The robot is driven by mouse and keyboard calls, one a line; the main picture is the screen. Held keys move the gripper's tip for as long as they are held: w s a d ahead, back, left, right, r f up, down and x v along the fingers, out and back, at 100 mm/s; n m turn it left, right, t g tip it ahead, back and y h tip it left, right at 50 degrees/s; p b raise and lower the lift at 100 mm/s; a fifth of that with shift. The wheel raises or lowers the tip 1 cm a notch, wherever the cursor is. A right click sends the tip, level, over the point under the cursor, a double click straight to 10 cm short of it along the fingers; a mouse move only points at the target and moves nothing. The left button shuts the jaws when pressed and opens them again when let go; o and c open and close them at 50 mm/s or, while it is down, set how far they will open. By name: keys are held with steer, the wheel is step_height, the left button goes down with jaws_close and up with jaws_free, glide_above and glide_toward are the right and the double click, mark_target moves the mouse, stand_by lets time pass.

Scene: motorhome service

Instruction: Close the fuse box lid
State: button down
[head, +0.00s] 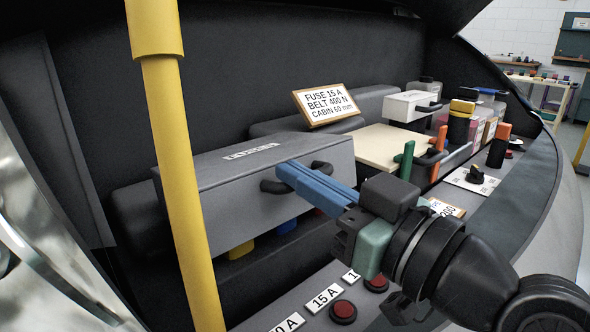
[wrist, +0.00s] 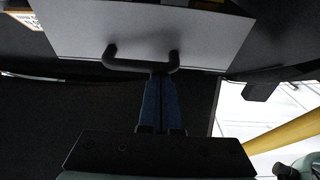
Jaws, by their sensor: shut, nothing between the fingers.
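The grey fuse box lid (head: 235,180) has a pale label on its top and a black bar handle (head: 323,168) on its front. Blue, yellow and red pieces (head: 240,250) show below the lid's front edge, so a gap is open there. My gripper (head: 284,170) has its blue fingers shut and empty, with the tips at the handle. In the wrist view the tips (wrist: 161,76) reach the handle (wrist: 140,64) from below, in front of the lid face (wrist: 140,30). I cannot tell whether they touch it.
A yellow post (head: 175,150) stands close at the left front. Red buttons (head: 343,311) and number labels lie on the ledge below. A sign (head: 325,104) stands behind the box. A cream panel (head: 385,142), a green handle and other service parts are to the right.

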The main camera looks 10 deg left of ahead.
stand_by(0.5)
steer(key=r+p+v, duration=0.1)
steer(key=v, duration=1.2)
steer(key=w+a+r+g+h+p, duration=0.1)
steer(key=w+r+g+h+p, duration=0.3)
steer(key=p, duration=1)
steer(key=s+a+r+h+p, duration=0.1)
steer(key=r+p, duration=0.4)
steer(key=p, duration=0.9)
steer(key=w+a+r+g+h+p, duration=0.1)
steer(key=w+r+g+h+p, duration=0.3)
steer(key=p, duration=1.1)
steer(key=w+a+f+t+y+p, duration=0.1)
steer(key=a+f, duration=0.4)
steer(key=f, duration=0.6)
steer(key=shift+w+a+t+p, duration=0.35)
steer(key=shift+w+p, duration=0.35)
steer(key=shift+p, duration=0.6)
